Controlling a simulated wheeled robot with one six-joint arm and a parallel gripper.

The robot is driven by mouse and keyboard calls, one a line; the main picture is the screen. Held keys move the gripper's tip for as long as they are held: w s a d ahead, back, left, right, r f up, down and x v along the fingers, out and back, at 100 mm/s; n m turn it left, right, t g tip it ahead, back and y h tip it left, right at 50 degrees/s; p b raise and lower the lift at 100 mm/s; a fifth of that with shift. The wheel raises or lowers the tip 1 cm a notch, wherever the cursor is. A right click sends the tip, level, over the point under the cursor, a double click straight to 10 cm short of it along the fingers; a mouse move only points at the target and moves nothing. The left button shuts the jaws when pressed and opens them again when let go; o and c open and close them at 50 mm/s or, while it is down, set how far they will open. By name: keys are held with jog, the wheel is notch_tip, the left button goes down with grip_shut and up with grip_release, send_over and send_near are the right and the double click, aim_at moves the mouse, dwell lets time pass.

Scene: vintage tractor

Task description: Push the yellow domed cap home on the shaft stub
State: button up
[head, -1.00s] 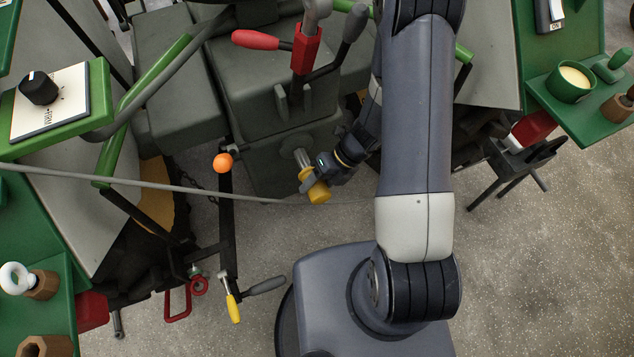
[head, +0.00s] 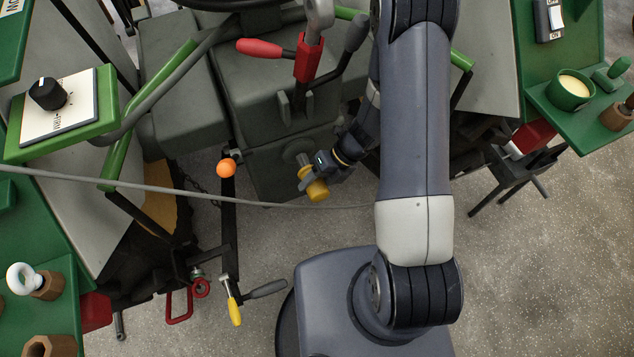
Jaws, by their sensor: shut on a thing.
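The yellow domed cap (head: 317,189) is held between the jaws of my gripper (head: 311,182), low in front of the tractor's grey rear housing. The shaft stub (head: 302,160) sticks out of that housing just behind and above the cap. The gripper and cap hide part of the stub, so I cannot tell whether the cap touches it. My gripper is shut on the cap.
A grey cable (head: 180,190) crosses in front from the left. An orange ball knob (head: 226,169) tops a dark bar left of the cap. A red-handled lever (head: 262,47) rises above the housing. A yellow-handled lever (head: 234,310) hangs lower left. Open floor lies below.

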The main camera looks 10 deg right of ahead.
jog(key=shift+w+a, duration=0.15)
jog(key=shift+w, duration=0.3)
jog(key=shift+o, duration=0.2)
jog(key=shift+w+r+p, duration=0.1)
jog(key=shift+w+p, duration=0.2)
jog(key=shift+c, duration=0.2)
jog(key=shift+s+f, duration=0.25)
jog(key=shift+s, duration=0.9)
jog(key=shift+s+d+b, duration=0.3)
jog(key=shift+s+d, duration=0.05)
jog(key=shift+s, duration=0.3)
jog(key=shift+r, duration=0.1)
jog(key=shift+t, duration=0.3)
jog(key=shift+w+a+r+p, duration=0.1)
jog(key=shift+w+a+p, duration=0.15)
jog(key=shift+w, duration=0.5)
jog(key=shift+w+a+r+p, duration=0.1)
jog(key=shift+w+p, duration=0.25)
jog(key=shift+w, duration=0.4)
jog(key=shift+w+a+p, duration=0.2)
jog(key=shift+w+p, duration=0.1)
jog(key=shift+w, duration=0.45)
jog(key=shift+s, duration=0.1)
